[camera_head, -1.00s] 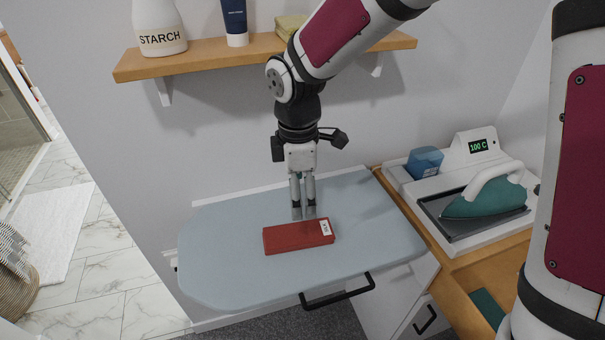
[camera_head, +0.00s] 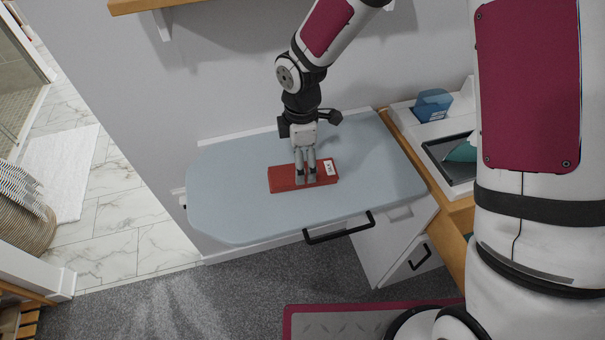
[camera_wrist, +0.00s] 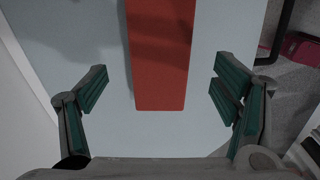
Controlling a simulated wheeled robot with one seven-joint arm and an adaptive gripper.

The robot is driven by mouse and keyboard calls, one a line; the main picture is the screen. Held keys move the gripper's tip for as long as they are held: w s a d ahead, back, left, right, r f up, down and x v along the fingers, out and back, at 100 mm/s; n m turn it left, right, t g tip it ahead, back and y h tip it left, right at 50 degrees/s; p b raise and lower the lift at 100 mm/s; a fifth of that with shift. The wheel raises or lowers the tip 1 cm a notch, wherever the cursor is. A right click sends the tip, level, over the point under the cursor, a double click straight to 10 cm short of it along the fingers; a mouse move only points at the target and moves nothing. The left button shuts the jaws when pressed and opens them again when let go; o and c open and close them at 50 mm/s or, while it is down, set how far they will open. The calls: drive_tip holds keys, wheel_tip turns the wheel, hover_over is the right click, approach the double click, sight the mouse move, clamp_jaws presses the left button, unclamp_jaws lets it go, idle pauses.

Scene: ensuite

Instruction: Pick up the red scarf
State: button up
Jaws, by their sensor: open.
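The red scarf (camera_head: 284,179) is a flat folded bundle with a white label at its right end. It lies on the pale blue ironing board (camera_head: 235,210). My gripper (camera_head: 305,179) points down over the middle of the scarf in the head view and hides part of it. In the wrist view the red scarf (camera_wrist: 160,60) runs from the top edge to the middle. My gripper (camera_wrist: 160,92) is open there, one finger on each side, with gaps between both fingers and the scarf. Whether the fingertips touch the board cannot be told.
A wooden counter at the right holds a blue container (camera_head: 432,105) and a green iron (camera_head: 462,151), partly hidden by my arm. A wooden shelf (camera_head: 150,4) is on the wall above. A black handle (camera_head: 339,229) is at the board's front edge.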

drive_tip(key=shift+d+f+p, duration=0.1)
drive_tip(key=shift+f+p, duration=0.25)
drive_tip(key=shift+f, duration=1.65)
drive_tip(key=shift+c, duration=0.3)
drive_tip(key=c, duration=1.2)
drive_tip(key=shift+r, duration=0.1)
